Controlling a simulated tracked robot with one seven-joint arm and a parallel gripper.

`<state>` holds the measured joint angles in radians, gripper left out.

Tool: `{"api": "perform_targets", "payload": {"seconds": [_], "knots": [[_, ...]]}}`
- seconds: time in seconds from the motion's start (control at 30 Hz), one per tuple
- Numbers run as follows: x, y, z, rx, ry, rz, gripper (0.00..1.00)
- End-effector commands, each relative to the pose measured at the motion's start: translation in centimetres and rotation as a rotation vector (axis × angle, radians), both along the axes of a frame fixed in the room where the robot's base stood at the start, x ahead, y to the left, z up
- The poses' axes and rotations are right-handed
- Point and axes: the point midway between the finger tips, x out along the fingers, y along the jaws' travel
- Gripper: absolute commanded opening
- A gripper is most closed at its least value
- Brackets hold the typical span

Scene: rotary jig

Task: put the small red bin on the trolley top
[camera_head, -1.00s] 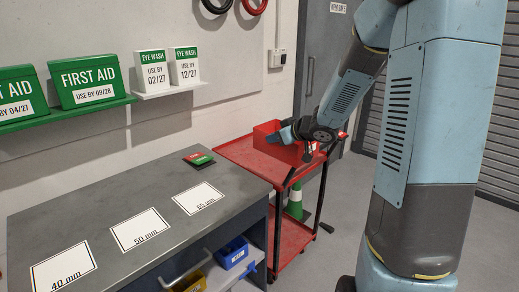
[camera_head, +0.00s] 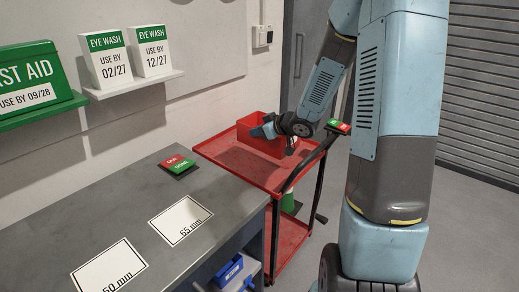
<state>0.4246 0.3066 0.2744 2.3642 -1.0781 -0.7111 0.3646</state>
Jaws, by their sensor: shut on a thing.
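The small red bin (camera_head: 254,130) is at the red trolley top (camera_head: 222,151), towards its far side. From this view I cannot tell whether the bin rests on the trolley top or hangs just above it. My gripper (camera_head: 266,130) is at the bin's near upper edge and is shut on it. The dark wrist of my arm hides the bin's right part. The trolley has a raised rim, dark posts and a lower red shelf (camera_head: 287,240).
A grey bench (camera_head: 130,215) with labelled white plates and a red-green button pad (camera_head: 178,165) stands left of the trolley. The trolley handle (camera_head: 338,127) is at right. The near part of the trolley top is clear.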

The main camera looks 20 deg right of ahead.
Motion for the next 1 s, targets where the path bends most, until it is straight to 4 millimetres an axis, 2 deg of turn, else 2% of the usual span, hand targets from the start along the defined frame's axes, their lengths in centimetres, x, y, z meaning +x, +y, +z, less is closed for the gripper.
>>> {"api": "perform_targets", "payload": {"seconds": [0.17,0.5,0.8,1.0], "knots": [[2.1,-0.7,-1.3,0.002,0.001,0.007,0.0],[7.7,-4.0,-4.2,0.001,0.0,0.011,0.0],[10.4,-5.6,-8.3,0.001,0.001,0.013,0.0],[11.3,-6.0,-9.3,0.001,-0.001,0.013,0.0]]}}
